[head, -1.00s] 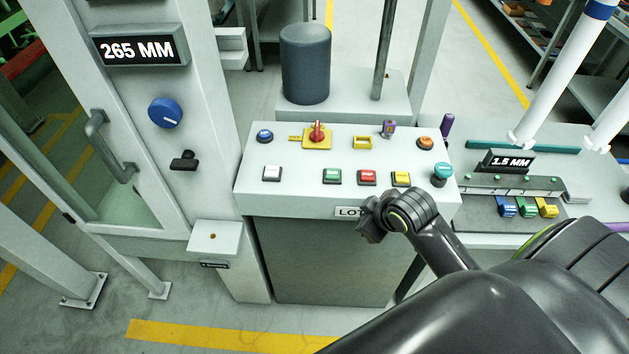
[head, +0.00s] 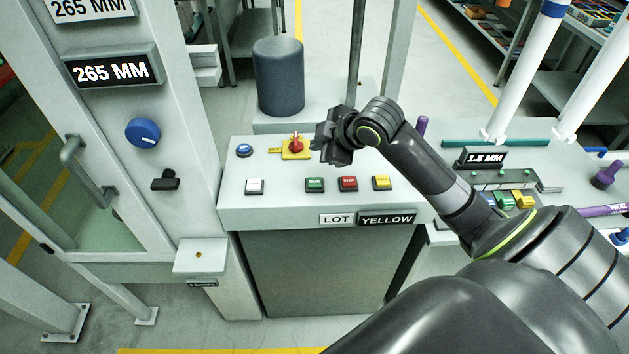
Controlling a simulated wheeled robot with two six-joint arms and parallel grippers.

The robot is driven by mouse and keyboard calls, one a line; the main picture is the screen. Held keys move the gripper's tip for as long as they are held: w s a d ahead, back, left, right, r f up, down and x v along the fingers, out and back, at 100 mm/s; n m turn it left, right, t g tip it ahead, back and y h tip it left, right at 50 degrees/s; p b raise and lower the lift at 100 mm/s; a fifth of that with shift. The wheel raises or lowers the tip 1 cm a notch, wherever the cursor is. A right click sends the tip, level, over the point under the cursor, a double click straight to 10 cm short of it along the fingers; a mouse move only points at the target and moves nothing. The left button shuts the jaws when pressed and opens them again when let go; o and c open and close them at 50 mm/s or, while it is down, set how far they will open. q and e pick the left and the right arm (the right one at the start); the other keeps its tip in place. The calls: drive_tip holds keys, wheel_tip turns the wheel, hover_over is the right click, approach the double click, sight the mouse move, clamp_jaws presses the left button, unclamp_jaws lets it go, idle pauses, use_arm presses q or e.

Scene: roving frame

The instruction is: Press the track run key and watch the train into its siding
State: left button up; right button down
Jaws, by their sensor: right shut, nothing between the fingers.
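A sloped grey console (head: 270,208) stands in the middle. Its front row holds a white key (head: 254,187), a green key (head: 315,185), a red key (head: 348,184) and a yellow key (head: 382,183). The green key has small white lettering, too small to read surely; it looks like the run key. My right gripper (head: 326,143) is shut and empty, above the back part of the console, beyond the green and red keys and apart from them. My arm hides the console's back right part. My left gripper is out of view. I make out no train.
A red rotary switch (head: 296,142) on a yellow plate and a blue button (head: 244,150) sit at the console's back. A sign (head: 387,219) reads "YELLOW" beside "LOT". A dark cylinder (head: 279,78) stands behind. A cabinet with a handle (head: 87,178) is left; a bench with white posts (head: 528,70) is right.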

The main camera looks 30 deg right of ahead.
drive_tip(key=shift+f, duration=0.1)
drive_tip(key=b, duration=0.7)
hover_over(318, 184)
wheel_tip(318, 184, down, 7)
drive_tip(key=shift+f, duration=0.15)
drive_tip(key=shift+f+b, duration=0.45)
drive_tip(key=shift+f, duration=0.2)
drive_tip(key=shift+f, duration=0.1)
idle(1.0)
drive_tip(key=shift+f, duration=0.35)
